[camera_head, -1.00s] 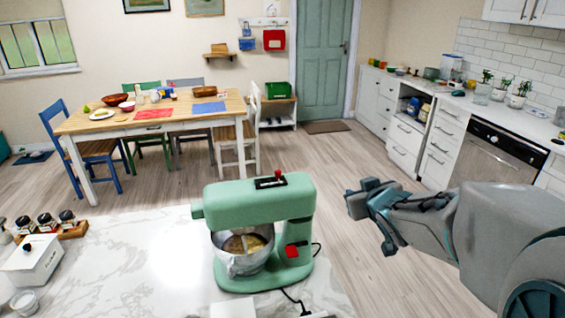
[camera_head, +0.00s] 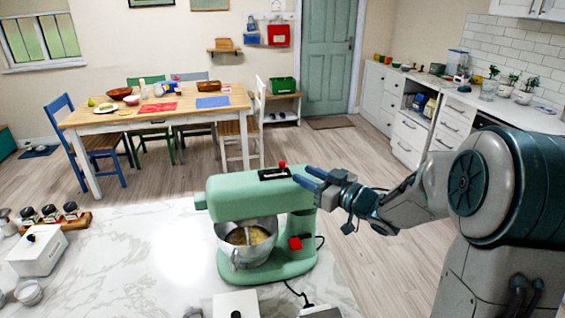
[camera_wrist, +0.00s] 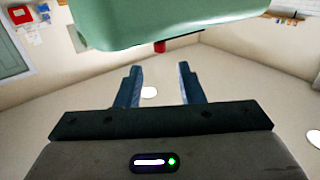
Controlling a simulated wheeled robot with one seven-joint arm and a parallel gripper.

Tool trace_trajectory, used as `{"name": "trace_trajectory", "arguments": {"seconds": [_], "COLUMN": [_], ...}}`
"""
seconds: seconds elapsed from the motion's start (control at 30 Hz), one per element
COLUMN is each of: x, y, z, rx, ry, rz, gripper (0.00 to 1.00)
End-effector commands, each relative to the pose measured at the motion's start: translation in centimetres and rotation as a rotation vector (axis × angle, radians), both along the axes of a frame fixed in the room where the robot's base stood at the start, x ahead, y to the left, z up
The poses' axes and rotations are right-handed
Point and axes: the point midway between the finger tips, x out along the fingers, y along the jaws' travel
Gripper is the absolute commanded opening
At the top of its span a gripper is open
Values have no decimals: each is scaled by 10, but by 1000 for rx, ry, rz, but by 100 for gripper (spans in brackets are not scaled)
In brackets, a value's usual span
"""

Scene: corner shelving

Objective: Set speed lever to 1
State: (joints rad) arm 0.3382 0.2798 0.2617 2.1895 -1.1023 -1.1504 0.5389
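A green stand mixer (camera_head: 245,197) stands on the marble counter, with a metal bowl (camera_head: 246,242) of pale contents under its head. A red-tipped speed lever (camera_head: 282,166) stands on a black plate on top of the head. A red knob (camera_head: 294,243) is low on the mixer's side. My gripper (camera_head: 304,178) is just right of the head's end, fingers pointing at it. In the wrist view, my gripper (camera_wrist: 158,84) is open and empty. The green head (camera_wrist: 170,18) and a red tip (camera_wrist: 160,47) show beyond the fingers, roughly in line with the gap. I cannot read the lever's setting.
A white box (camera_head: 37,250) and a rack of jars (camera_head: 60,222) are at the counter's left. White items and a cable lie in front of the mixer. A dining table (camera_head: 90,116) stands behind. The floor right of the counter is clear.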

Motion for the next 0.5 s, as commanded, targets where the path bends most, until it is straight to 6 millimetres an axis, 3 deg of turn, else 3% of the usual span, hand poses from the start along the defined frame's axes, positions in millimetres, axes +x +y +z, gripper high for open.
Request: {"name": "trace_trajectory", "arguments": {"seconds": [0.3, 0.5], "x": [41, 55], "y": [51, 66], "z": [1, 0], "rx": [0, -1], "ry": [1, 0], "rz": [3, 1], "gripper": [35, 35]}}
